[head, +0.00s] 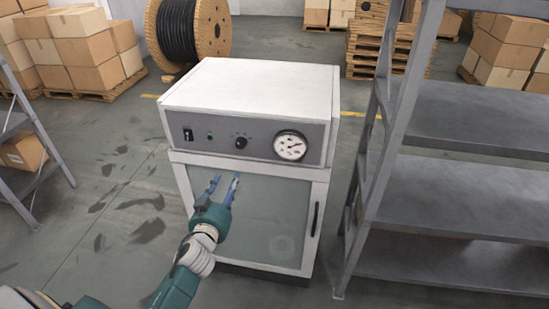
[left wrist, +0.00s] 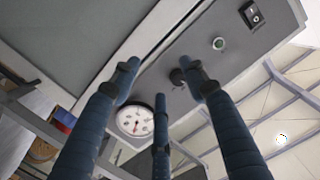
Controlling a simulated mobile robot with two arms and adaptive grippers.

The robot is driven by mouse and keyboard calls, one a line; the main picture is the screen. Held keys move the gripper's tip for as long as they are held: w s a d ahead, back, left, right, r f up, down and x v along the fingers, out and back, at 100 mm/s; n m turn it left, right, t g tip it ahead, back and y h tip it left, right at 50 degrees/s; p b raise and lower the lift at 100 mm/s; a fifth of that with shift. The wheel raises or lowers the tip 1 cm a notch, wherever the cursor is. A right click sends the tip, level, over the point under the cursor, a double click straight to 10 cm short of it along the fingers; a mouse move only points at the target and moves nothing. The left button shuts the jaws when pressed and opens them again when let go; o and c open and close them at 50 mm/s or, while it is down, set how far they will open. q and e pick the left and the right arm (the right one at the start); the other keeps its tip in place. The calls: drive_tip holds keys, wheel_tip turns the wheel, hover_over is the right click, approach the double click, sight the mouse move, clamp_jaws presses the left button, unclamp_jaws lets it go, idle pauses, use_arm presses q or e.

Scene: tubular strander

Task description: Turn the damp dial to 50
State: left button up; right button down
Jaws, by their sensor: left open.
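The damp dial (head: 240,142) is a small black knob on the grey front panel of a white cabinet (head: 250,85). The scale around it is too small to read. My left gripper (head: 225,181) is open and empty in front of the cabinet's glass door, below the dial and apart from it. In the left wrist view, the dial (left wrist: 177,77) shows between the blue fingers, partly hidden by one fingertip. My right gripper is not in view.
A round gauge (head: 290,146) sits right of the dial; a green lamp (head: 210,135) and black rocker switch (head: 188,134) sit left. A dark door handle (head: 315,219) is at the door's right. Grey shelving (head: 450,180) stands close on the right. Floor at left is mostly clear.

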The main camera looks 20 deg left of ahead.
use_arm(q)
drive_tip(key=t, duration=0.1)
approach(240, 146)
drive_tip(key=p+x, duration=0.1)
drive_tip(key=x, duration=0.6)
drive_tip(key=shift+r, duration=0.1)
drive_tip(key=shift+x, duration=0.85)
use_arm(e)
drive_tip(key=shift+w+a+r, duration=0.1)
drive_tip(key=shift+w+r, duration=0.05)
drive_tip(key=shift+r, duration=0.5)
use_arm(q)
clamp_jaws()
